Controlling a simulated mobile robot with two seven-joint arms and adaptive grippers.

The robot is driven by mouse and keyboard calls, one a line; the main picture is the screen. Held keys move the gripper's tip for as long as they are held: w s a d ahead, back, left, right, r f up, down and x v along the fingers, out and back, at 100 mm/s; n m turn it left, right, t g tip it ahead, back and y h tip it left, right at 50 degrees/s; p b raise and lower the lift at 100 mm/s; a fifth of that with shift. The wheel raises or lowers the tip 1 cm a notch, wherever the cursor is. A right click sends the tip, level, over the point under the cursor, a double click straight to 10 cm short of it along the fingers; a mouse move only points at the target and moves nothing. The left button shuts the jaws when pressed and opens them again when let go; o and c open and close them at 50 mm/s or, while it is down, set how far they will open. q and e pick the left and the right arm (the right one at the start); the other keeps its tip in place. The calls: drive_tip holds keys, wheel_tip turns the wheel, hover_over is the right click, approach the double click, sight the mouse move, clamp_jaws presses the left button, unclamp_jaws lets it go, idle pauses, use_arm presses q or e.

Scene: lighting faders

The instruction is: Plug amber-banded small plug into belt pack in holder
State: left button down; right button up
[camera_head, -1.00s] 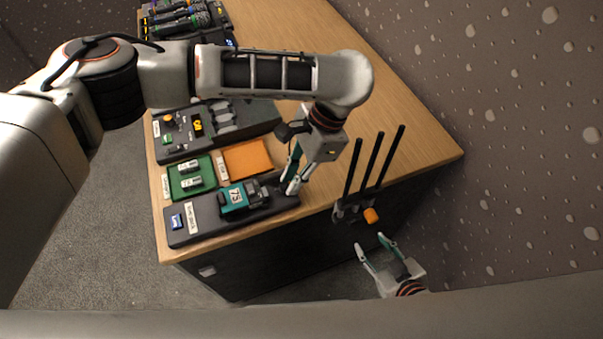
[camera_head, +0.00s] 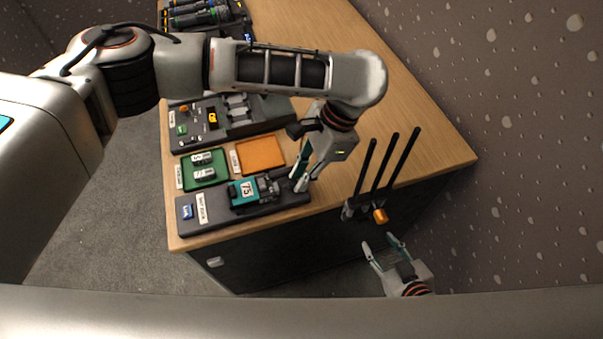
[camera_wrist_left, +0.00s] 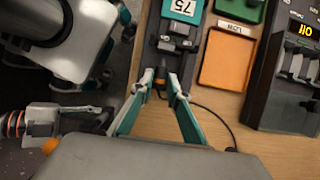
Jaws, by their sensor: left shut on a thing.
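The teal belt pack (camera_head: 241,193), marked 75, lies in a dark holder (camera_head: 214,222) at the table's front edge. It also shows in the left wrist view (camera_wrist_left: 178,27). My left gripper (camera_head: 300,184) is at the holder's right end. In the left wrist view its fingertips (camera_wrist_left: 161,84) are shut on a small dark plug (camera_wrist_left: 161,80) at the pack's end. A thin black cable (camera_wrist_left: 215,113) trails from it. My right gripper (camera_head: 380,246) is open and empty, off the table.
A green tray (camera_head: 204,169) with small light pieces and an empty orange tray (camera_head: 260,154) lie behind the holder. A fader console (camera_head: 225,121) stands beyond them. Three black rods (camera_head: 376,168) and an orange cylinder (camera_head: 380,216) stand off the table's edge, near my right gripper.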

use_arm(q)
drive_tip(key=shift+p, duration=0.75)
use_arm(e)
drive_tip(key=shift+w+r, duration=0.15)
drive_tip(key=shift+r, duration=0.4)
drive_tip(key=shift+w+r, duration=0.15)
drive_tip(key=shift+r, duration=0.4)
use_arm(q)
drive_tip(key=shift+s+a+p, duration=0.3)
drive_tip(key=shift+a+p, duration=0.55)
drive_tip(key=shift+p, duration=1)
use_arm(e)
drive_tip(key=shift+t, duration=0.3)
drive_tip(key=shift+w+r, duration=0.25)
drive_tip(key=shift+r, duration=0.9)
drive_tip(key=shift+w+r, duration=0.2)
drive_tip(key=shift+r, duration=0.95)
use_arm(q)
drive_tip(key=shift+a+p, duration=0.25)
drive_tip(key=shift+p, duration=0.65)
use_arm(e)
drive_tip(key=shift+w+r, duration=0.1)
drive_tip(key=shift+r, duration=0.9)
use_arm(q)
drive_tip(key=shift+s, duration=0.1)
use_arm(e)
drive_tip(key=shift+r, duration=0.15)
